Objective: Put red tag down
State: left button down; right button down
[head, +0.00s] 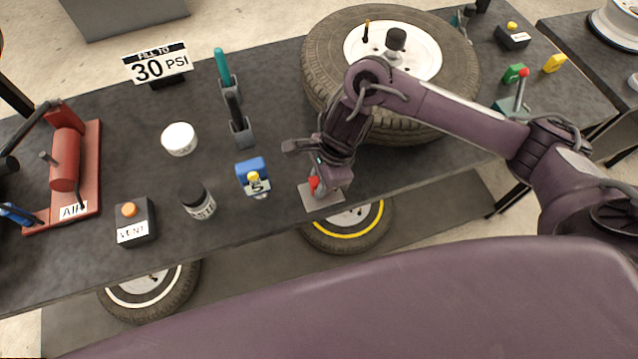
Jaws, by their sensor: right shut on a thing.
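My right gripper (318,176) reaches in from the right and points down near the front edge of the table. It is shut on a small red piece, which I take to be the red tag (313,184). Only part of the red piece shows, as the fingers and wrist hide the rest. Just beneath it is a flat grey plate (332,198); I cannot tell whether the red piece touches it. My left gripper is not in view.
A VENT button box (135,222), a red air pump (64,160) and a white-lidded jar (179,138) are farther left.

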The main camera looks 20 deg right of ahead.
jog(key=shift+f, duration=0.55)
jog(key=c, duration=1.3)
grip_release()
jog(key=shift+f, duration=0.1)
jog(key=shift+o, duration=0.2)
jog(key=shift+r, duration=0.2)
jog(key=p+v, duration=0.1)
jog(key=v, duration=1.1)
jog(key=shift+s+f, duration=0.1)
